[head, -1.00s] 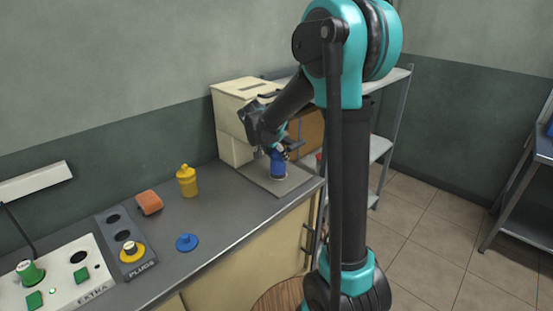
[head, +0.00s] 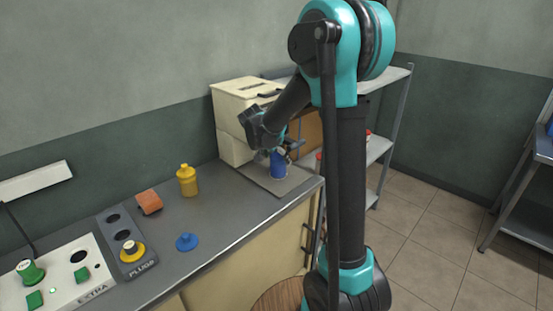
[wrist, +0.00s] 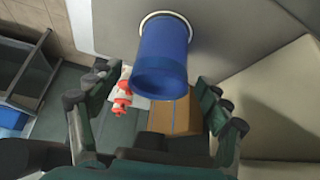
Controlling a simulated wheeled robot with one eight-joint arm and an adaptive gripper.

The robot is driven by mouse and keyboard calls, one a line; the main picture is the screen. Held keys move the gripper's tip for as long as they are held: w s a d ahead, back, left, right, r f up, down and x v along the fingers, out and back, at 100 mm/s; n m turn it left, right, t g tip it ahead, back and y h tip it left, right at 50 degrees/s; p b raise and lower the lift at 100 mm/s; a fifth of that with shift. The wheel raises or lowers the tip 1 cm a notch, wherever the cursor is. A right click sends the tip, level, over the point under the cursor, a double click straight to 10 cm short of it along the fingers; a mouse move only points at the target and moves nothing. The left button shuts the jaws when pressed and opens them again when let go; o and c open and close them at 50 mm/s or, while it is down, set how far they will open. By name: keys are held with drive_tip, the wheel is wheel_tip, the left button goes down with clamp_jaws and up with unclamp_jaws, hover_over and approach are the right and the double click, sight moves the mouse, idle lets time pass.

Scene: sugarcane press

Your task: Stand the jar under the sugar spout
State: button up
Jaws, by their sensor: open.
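The blue jar (head: 278,166) stands upright on the grey plate (head: 262,182) in front of the cream press (head: 234,148), at the far end of the counter. In the wrist view the jar (wrist: 163,60) has a pale ring (wrist: 180,17) around its base. My gripper (head: 281,149) is open at the jar's upper part. The wrist view shows its spread fingers (wrist: 158,100) on either side, with room between them and the jar. I cannot make out the sugar spout, and the arm hides part of the press front.
A yellow bottle (head: 187,180), an orange block (head: 149,202) and a blue knobbed lid (head: 187,242) are on the counter. The plugs panel (head: 126,240) and the white control panel (head: 62,275) lie nearer. A metal shelf (head: 390,130) stands beyond the counter's end.

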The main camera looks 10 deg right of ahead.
drive_tip(key=v, duration=1.2)
drive_tip(key=shift+d, duration=0.1)
drive_tip(key=shift+c, duration=0.3)
idle(1.2)
